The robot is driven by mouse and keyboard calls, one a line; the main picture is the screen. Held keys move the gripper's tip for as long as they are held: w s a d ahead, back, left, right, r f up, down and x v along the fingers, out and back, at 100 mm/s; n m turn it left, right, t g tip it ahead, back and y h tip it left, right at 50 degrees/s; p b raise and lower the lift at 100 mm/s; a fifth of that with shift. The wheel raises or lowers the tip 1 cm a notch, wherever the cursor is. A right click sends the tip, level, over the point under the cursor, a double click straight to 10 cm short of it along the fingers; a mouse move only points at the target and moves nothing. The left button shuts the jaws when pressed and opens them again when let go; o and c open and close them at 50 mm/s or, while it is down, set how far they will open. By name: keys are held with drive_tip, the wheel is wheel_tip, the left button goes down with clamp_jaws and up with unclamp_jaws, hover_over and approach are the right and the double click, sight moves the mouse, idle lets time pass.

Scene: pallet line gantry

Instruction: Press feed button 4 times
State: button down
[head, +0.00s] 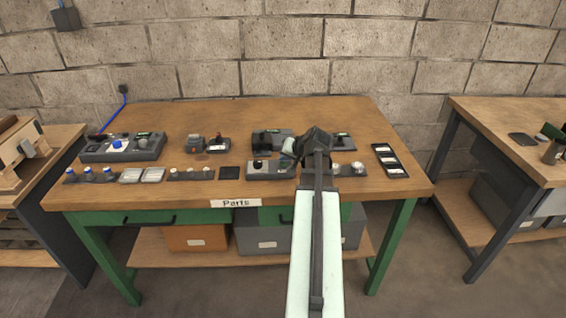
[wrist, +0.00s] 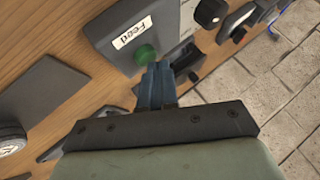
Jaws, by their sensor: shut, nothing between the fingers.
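In the wrist view a grey control box (wrist: 112,18) carries a white label reading "Feed" (wrist: 132,33). A round green button (wrist: 146,54) sits beside the label. My gripper (wrist: 158,68) has its blue fingers shut and empty. The fingertips are right by the green button, at its edge in the picture; I cannot tell whether they touch it or whether it is pressed down. In the head view my gripper (head: 289,149) is over the middle of the table, and the green button cannot be made out there, probably hidden by my arm.
Other control boxes stand close by on the wooden table (head: 330,112), one with a blue button (head: 117,144) at the left. A box with a black knob (wrist: 207,13) is beside the Feed box. A dark tray with white cards (head: 390,160) lies at the right.

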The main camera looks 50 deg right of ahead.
sight(285, 164)
drive_tip(key=shift+f, duration=0.15)
idle(0.5)
drive_tip(key=shift+r, duration=0.95)
drive_tip(key=shift+r, duration=2.5)
